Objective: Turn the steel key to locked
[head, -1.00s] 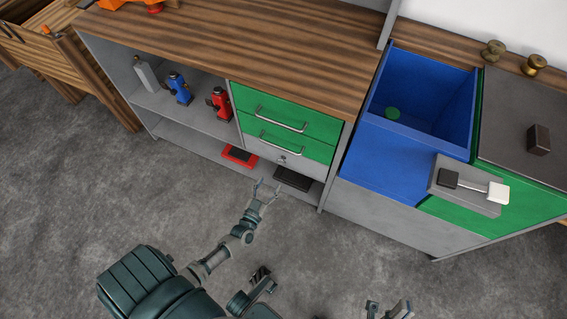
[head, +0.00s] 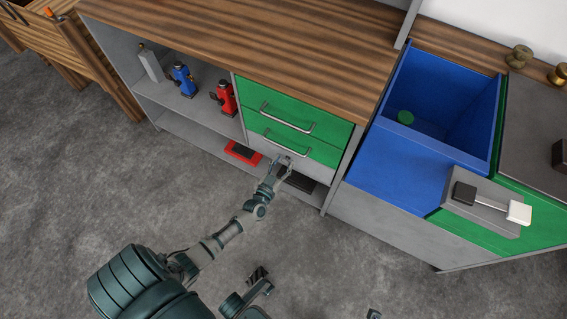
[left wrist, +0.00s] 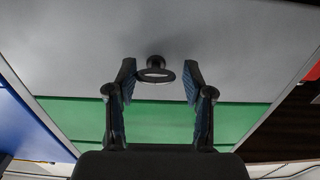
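The steel key shows in the left wrist view as a dark ring-shaped bow (left wrist: 156,75) on a short round stem, standing out from a plain grey drawer front (left wrist: 100,50). My left gripper (left wrist: 158,82) is open, with one finger on each side of the bow and a small gap on both sides. In the head view my left gripper (head: 282,162) is at the grey bottom drawer, below the two green drawers (head: 290,120), and hides the key. I cannot tell the lock's marking.
Drawer handles (head: 287,142) stick out just above the gripper. A red item (head: 243,152) and a black item (head: 298,180) lie on the low shelf beneath. A blue bin (head: 393,175) and a lever switch (head: 490,202) are to the right.

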